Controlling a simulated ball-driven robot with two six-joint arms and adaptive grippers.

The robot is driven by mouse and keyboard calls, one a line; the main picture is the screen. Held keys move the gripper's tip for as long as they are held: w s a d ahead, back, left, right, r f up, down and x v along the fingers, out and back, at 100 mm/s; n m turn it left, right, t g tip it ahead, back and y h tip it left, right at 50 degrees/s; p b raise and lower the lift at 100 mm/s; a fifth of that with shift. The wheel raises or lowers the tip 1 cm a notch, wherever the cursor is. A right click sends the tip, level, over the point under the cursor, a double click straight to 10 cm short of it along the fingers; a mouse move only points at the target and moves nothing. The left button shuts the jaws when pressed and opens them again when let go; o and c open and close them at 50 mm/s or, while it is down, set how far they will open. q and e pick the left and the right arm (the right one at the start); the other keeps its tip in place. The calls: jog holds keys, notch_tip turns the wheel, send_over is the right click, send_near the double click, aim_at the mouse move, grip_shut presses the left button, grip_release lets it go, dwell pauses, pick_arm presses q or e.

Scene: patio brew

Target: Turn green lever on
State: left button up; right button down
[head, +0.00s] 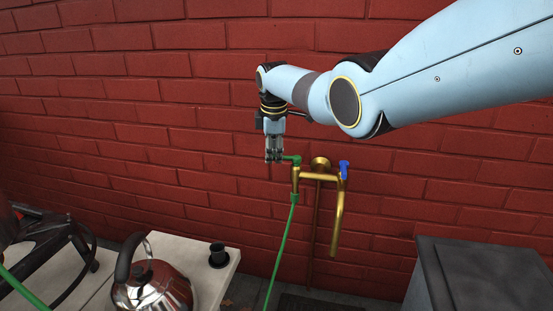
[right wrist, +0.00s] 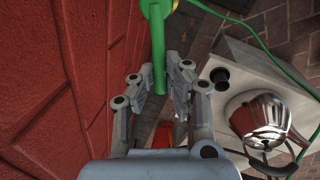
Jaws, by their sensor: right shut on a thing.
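The green lever (head: 292,159) is on the left valve of a brass tap (head: 319,176) on the brick wall. It points left, toward the wrist, in the head view. My right gripper (head: 273,158) points down at the lever's free end. In the right wrist view the lever (right wrist: 158,55) runs between the fingers of my right gripper (right wrist: 159,82), which is shut on it. A blue lever (head: 344,169) stands upright on the tap's right side. My left gripper is not in view.
A green hose (head: 288,240) hangs from the tap's left outlet. A steel kettle (head: 152,288) and a small black cup (head: 218,256) are on a pale counter (head: 232,262) at lower left. A dark grey box (head: 480,270) stands at lower right. The red brick wall is close behind.

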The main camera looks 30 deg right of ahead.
jog(key=shift+w+d+r+m, duration=0.15)
jog(key=shift+w+d+m, duration=0.05)
jog(key=shift+w+m, duration=0.25)
jog(key=shift+d, duration=0.1)
jog(key=c, duration=1.7)
grip_release()
jog(key=o, duration=0.3)
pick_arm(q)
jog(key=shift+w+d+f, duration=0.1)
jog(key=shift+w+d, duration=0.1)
pick_arm(e)
jog(key=shift+o, duration=0.2)
jog(key=shift+s, duration=0.1)
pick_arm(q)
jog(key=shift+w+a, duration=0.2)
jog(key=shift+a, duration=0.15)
pick_arm(e)
notch_tip(320, 180, up, 12)
jog(key=s+a, duration=0.1)
jog(key=s, duration=0.1)
jog(key=shift+a+f, duration=0.2)
